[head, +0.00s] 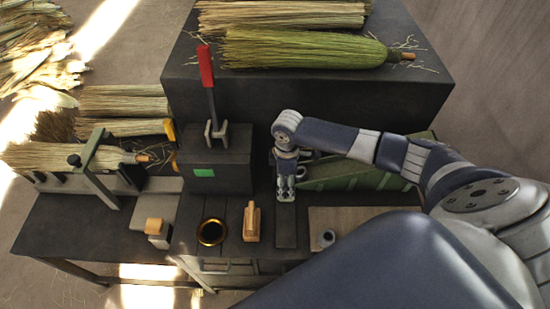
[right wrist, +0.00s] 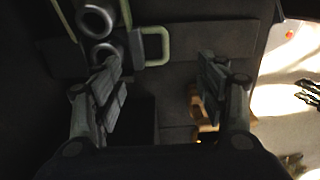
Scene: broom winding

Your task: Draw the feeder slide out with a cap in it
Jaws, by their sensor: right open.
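My right gripper (head: 286,190) points down at the front of the green chute (head: 345,178). Its two fingers (right wrist: 165,90) are spread wide in the right wrist view, with nothing held between them. A pale green handle loop (right wrist: 157,47) lies beyond the fingertips there, apart from them. I take it for the feeder slide's handle. Two grey round caps or rings (right wrist: 103,52) lie beside it, one behind the other. The gripper hides this spot in the head view. I cannot tell whether a cap sits in the slide. My left gripper is not in view.
A dark block with a red lever (head: 206,68) stands left of the gripper. A gold ring (head: 212,232) and a wooden block (head: 252,222) lie at the bench front. A small grey cap (head: 326,238) rests on a board to the right. Broom bundles (head: 305,50) lie behind.

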